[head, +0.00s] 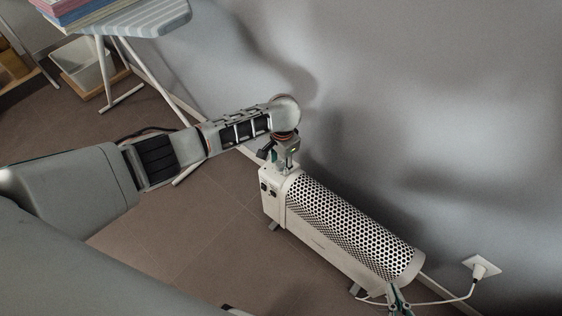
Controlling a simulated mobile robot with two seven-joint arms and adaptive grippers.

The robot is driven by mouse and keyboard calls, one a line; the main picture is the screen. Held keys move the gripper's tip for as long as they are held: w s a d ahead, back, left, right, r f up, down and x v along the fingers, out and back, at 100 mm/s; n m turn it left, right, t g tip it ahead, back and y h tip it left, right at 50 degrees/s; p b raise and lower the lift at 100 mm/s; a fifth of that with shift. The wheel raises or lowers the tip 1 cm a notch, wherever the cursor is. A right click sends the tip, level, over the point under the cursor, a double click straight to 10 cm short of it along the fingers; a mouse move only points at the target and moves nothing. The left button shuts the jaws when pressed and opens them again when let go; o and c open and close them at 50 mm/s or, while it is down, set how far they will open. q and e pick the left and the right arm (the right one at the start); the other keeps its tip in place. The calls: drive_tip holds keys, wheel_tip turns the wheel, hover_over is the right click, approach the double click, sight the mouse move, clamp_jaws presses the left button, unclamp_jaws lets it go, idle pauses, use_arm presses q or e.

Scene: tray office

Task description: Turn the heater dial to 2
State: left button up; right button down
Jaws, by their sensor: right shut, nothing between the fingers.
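A white heater (345,225) with a perforated, rounded top lies along the wall in the head view. Its left end panel (270,200) carries small dark controls. I cannot tell which is the dial or read any number. My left gripper (281,168) points down at the top of this left end, close to the panel. Its fingers are small and partly hidden, so I cannot tell whether they touch the heater or are open. My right gripper (397,303) shows at the bottom edge near the heater's right end, shut and empty.
A white cord runs from beside the heater to a plug in a wall socket (482,267). The grey wall stands close behind the heater. An ironing board (150,18) with folded cloths and a white bin (85,65) are at the upper left. Brown floor lies in front.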

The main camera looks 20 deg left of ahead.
use_arm(q)
drive_tip(key=c, duration=1)
drive_tip(key=shift+c, duration=0.5)
drive_tip(key=shift+r, duration=0.15)
